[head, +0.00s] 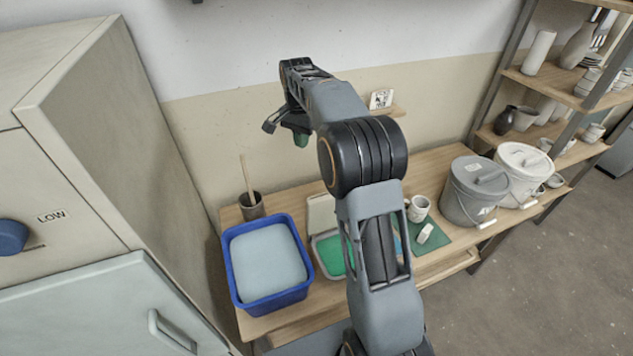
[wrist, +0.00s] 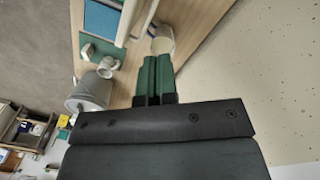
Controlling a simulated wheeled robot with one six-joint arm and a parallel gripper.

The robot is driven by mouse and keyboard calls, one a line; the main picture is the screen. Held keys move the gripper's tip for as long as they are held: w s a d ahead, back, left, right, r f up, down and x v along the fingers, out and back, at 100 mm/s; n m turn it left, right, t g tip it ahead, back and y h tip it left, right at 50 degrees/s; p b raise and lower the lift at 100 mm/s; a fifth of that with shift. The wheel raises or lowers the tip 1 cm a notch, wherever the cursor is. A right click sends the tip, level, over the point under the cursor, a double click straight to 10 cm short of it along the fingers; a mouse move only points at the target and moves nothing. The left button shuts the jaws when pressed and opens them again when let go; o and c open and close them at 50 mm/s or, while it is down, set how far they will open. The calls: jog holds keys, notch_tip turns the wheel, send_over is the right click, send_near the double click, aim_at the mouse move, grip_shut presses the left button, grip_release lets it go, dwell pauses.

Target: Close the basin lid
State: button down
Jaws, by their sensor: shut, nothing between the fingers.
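A pale grey basin (head: 319,263) with a green inside stands on the wooden table, partly hidden by my arm. Its cream lid (head: 321,212) stands raised at the back edge, so the basin is open. My gripper (head: 300,140) is up near the wall, above and behind the basin and apart from the lid. Its green fingers (wrist: 156,76) are together and empty in the wrist view. The wrist view shows a pale panel edge at the top that may be the lid, cut off by the frame.
A blue tub (head: 232,270) stands left of the basin, with a dark pot (head: 252,207) holding a stick behind it. To the right are a white mug (head: 419,208) by a green mat (head: 433,238), a grey lidded bucket (head: 466,205) and a white lidded bucket (head: 524,180). Shelves stand further right.

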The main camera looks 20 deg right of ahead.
jog(key=w+d+f+m+g+p, duration=0.25)
jog(key=w+d+f+m, duration=0.25)
jog(key=w+f+m, duration=0.4)
jog(key=s+f+n, duration=0.1)
jog(key=s+f, duration=0.3)
jog(key=f, duration=0.2)
jog(key=s+f+p, duration=0.1)
jog(key=s+f, duration=0.2)
jog(key=f, duration=0.3)
jog(key=shift+s+a+n, duration=0.15)
jog(key=shift+s+n, duration=0.2)
jog(key=shift+n, duration=0.05)
